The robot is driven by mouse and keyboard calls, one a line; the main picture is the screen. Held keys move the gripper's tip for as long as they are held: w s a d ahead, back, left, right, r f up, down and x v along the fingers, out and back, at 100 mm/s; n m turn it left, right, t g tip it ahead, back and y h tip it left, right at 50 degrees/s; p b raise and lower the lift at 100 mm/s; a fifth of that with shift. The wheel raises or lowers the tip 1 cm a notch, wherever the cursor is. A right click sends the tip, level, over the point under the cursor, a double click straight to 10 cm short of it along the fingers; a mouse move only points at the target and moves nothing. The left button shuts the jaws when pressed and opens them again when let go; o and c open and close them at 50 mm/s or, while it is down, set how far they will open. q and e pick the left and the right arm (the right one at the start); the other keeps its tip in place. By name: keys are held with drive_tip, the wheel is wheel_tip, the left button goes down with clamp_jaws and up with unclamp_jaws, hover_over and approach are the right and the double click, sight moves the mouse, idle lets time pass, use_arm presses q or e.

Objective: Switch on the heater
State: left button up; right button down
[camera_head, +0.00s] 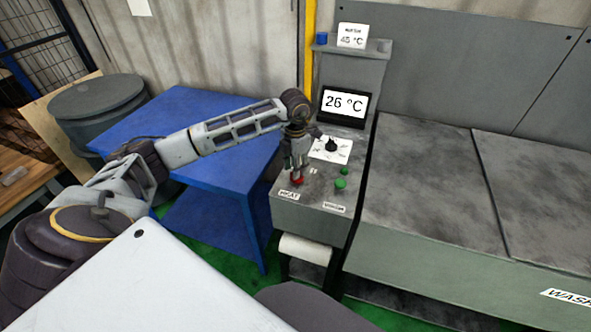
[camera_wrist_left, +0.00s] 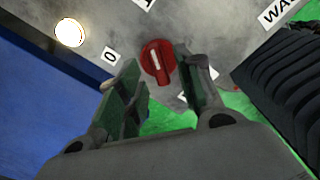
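The red rotary knob (camera_head: 298,181) sits on the grey control panel above a label that reads HEAT (camera_head: 288,195). My left gripper (camera_head: 296,168) points down at it. In the left wrist view, the red knob (camera_wrist_left: 157,60) has a pale line on its face, and a 0 mark (camera_wrist_left: 109,55) and a 1 mark (camera_wrist_left: 145,3) stand near it. My left gripper's fingers (camera_wrist_left: 158,85) are apart, with the knob at the gap between their tips. I cannot tell whether they touch it. My right gripper is not in view.
A display (camera_head: 345,103) reads 26 °C; a sign above (camera_head: 352,36) reads 45 °C. A black dial (camera_head: 331,145) and green buttons (camera_head: 341,184) sit close to the gripper. A blue table (camera_head: 205,110) stands left, the grey machine (camera_head: 430,190) right. A round lamp (camera_wrist_left: 69,32) glows white.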

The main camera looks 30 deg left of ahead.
use_arm(q)
wheel_tip(320, 180, up, 10)
idle(0.6)
idle(0.5)
